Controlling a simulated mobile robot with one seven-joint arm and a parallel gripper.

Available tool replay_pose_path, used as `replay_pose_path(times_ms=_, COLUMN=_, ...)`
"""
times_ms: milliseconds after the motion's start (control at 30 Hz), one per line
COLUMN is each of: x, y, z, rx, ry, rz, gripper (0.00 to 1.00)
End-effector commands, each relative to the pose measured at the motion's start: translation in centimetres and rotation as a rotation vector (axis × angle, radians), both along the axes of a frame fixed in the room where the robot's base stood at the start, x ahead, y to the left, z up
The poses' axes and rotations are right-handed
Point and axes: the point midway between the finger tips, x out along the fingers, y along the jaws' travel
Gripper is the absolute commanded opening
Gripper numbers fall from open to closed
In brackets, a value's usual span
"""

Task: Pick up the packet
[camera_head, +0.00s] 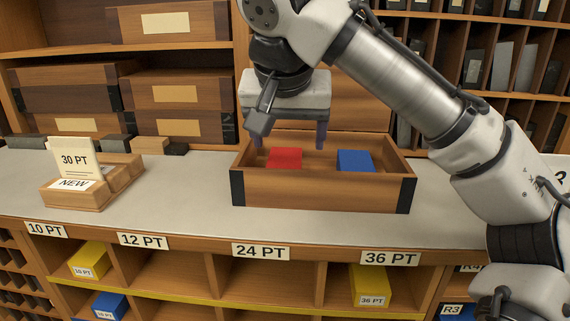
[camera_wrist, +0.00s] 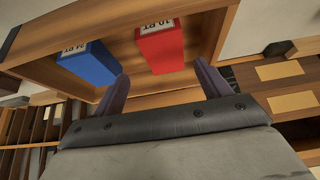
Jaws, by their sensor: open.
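A red packet (camera_head: 285,158) and a blue packet (camera_head: 355,161) lie apart in an open wooden tray (camera_head: 320,190) on the grey counter. In the wrist view the red packet (camera_wrist: 161,50) and the blue packet (camera_wrist: 91,65) each carry a white label ending in PT; the numbers are hard to read. My gripper (camera_head: 290,142) is open and empty, its fingers pointing down above the tray's rear left part, near the red packet. In the wrist view the fingertips (camera_wrist: 160,82) stand on either side of the red packet's near end, with no visible contact.
A card holder (camera_head: 75,192) with a 30 PT card stands at left. Below the counter, labelled slots hold a yellow packet (camera_head: 89,260), a blue packet (camera_head: 110,306) and another yellow packet (camera_head: 370,286). Wooden boxes (camera_head: 180,92) fill the rear shelf. The counter between holder and tray is clear.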

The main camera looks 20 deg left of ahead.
Motion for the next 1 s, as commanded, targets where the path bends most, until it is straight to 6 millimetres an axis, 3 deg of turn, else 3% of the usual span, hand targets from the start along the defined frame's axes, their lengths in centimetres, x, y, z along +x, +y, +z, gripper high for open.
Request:
replay_pose_path(times_ms=267, x=0.9, y=0.5, z=-1.8, rx=-0.002, ry=0.0, rz=0.0, gripper=0.76)
replay_pose_path(times_ms=500, x=2.3, y=1.4, z=-4.9, rx=-0.001, ry=0.0, rz=0.0, gripper=0.76)
replay_pose_path(times_ms=800, x=2.6, y=1.6, z=-5.7, rx=0.001, ry=0.0, rz=0.0, gripper=0.76)
replay_pose_path(times_ms=1000, x=2.6, y=1.6, z=-5.6, rx=0.001, ry=-0.001, rz=0.0, gripper=0.52)
